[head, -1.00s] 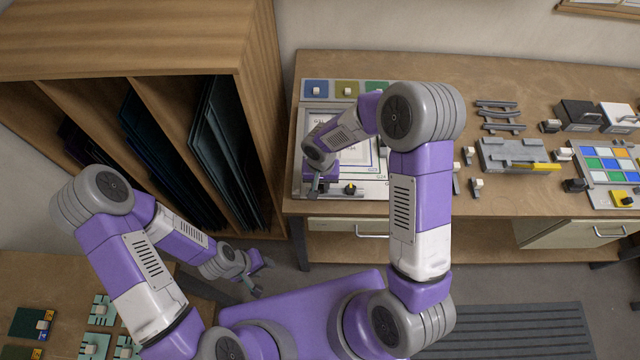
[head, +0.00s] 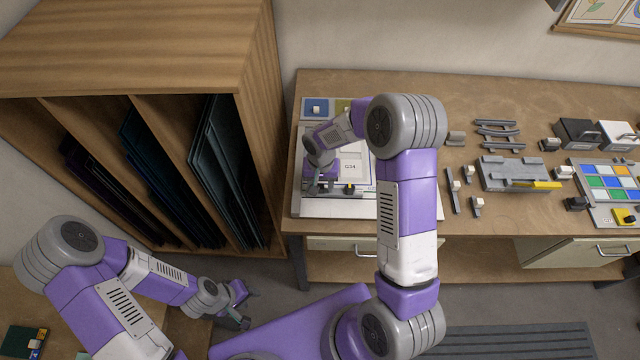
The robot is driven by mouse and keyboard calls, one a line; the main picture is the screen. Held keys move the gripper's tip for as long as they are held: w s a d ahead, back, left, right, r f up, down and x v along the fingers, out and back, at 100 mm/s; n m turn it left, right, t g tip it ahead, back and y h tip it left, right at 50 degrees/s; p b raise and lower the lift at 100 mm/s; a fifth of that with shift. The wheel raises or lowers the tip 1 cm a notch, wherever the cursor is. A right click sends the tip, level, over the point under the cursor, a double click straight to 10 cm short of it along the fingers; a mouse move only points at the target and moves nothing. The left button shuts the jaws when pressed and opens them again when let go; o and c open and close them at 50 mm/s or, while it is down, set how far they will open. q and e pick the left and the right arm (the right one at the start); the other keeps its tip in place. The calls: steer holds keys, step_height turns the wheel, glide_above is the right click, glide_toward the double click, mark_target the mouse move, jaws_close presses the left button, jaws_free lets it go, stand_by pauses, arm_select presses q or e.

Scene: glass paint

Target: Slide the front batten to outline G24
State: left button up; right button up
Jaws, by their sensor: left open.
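The drawing board (head: 335,208) lies on the bench at its left end, a pale sheet with printed outlines and a label reading G34. The front batten (head: 362,194) is a thin pale strip across the board, with a dark and yellow knob (head: 349,189) on it. A bare band of board shows in front of it. A label at its right end is partly hidden by my arm. My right gripper (head: 318,189) points down at the batten's left part, left of the knob; its jaws are too small to read. My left gripper (head: 246,308) is open and empty, low and away from the bench.
A wooden rack (head: 255,120) with dark glass sheets stands left of the bench (head: 400,222). Blue and olive tiles (head: 315,108) lie behind the board. Right of my arm are small clamps (head: 477,206), a grey fixture (head: 515,172) and a colored glass palette (head: 605,172).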

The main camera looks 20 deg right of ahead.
step_height(320, 180, up, 8)
steer(key=shift+f, duration=0.25)
stand_by(0.4)
stand_by(0.4)
